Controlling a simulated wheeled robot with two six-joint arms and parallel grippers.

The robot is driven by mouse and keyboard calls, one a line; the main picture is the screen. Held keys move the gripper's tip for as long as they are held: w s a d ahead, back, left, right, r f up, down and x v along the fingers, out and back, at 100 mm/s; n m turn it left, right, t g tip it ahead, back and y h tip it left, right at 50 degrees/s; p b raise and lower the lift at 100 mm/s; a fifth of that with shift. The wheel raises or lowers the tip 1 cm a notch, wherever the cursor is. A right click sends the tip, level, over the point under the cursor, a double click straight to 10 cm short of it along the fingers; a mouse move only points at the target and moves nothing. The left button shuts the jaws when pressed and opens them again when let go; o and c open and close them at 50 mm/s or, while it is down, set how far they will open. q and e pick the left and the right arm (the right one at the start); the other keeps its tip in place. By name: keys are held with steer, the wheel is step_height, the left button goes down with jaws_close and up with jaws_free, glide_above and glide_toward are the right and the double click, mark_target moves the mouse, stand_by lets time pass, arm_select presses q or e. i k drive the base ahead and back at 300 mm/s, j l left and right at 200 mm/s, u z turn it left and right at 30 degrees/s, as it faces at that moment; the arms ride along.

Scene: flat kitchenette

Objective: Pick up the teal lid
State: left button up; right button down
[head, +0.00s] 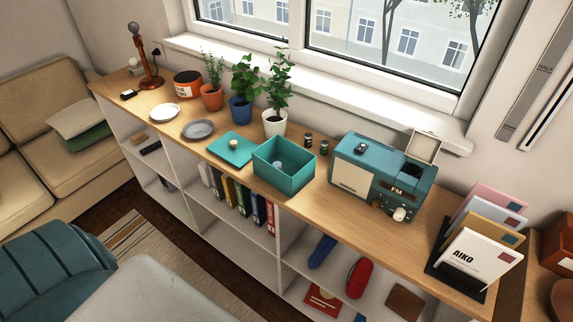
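The teal lid (226,152) is a flat square panel with a small pale round knob (233,144). It lies on the wooden shelf top, just left of an open teal box (285,183). Something small and pale blue sits inside the box; I cannot tell what it is. Neither of my grippers shows in the head view.
A grey plate (198,130) and white plate (164,113) lie left of the lid. Potted plants (243,105) stand behind it, with a white pot (274,122) closest to the box. A teal radio (380,172) and letter rack (440,262) stand right. An armchair (55,270) is front left.

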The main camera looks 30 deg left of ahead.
mark_target(236, 149)
steer(key=u, duration=1.35)
